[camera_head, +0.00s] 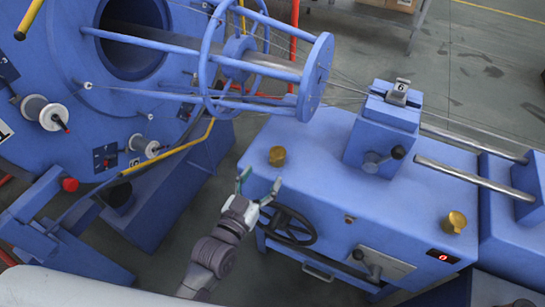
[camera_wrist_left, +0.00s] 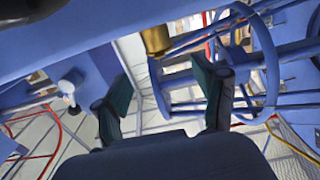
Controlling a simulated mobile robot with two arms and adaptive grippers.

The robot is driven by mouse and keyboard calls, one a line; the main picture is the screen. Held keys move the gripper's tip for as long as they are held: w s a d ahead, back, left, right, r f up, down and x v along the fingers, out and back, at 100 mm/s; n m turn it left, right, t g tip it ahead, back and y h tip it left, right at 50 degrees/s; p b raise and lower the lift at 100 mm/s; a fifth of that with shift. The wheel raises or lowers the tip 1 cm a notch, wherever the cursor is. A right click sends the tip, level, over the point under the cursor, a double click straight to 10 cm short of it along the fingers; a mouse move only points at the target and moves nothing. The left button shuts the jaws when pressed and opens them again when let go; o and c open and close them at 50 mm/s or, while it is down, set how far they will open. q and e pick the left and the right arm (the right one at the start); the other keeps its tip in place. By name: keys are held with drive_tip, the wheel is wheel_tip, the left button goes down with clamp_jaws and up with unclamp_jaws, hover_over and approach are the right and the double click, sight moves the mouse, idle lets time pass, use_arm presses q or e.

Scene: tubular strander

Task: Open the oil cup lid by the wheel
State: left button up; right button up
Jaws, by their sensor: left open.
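A brass oil cup (camera_head: 277,156) stands on the left end of the blue machine cabinet's top, behind the black handwheel (camera_head: 288,226). Its lid looks closed, though it is small in view. A second brass cup (camera_head: 454,222) stands near the cabinet's front right corner. My left gripper (camera_head: 260,182) is open and empty, in front of the first cup, at the cabinet's left front edge. In the left wrist view, a brass cup (camera_wrist_left: 156,40) shows beyond the open fingertips (camera_wrist_left: 158,70), apart from them. My right gripper is not in view.
A blue block (camera_head: 383,130) with a lever rises from the cabinet top (camera_head: 325,170). A cage of blue rods and rings (camera_head: 315,77) hangs behind and left of the first cup.

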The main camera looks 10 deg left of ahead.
sight(272, 161)
use_arm(q)
drive_tip(key=x, duration=0.5)
drive_tip(key=shift+x, duration=0.8)
drive_tip(key=shift+f, duration=0.1)
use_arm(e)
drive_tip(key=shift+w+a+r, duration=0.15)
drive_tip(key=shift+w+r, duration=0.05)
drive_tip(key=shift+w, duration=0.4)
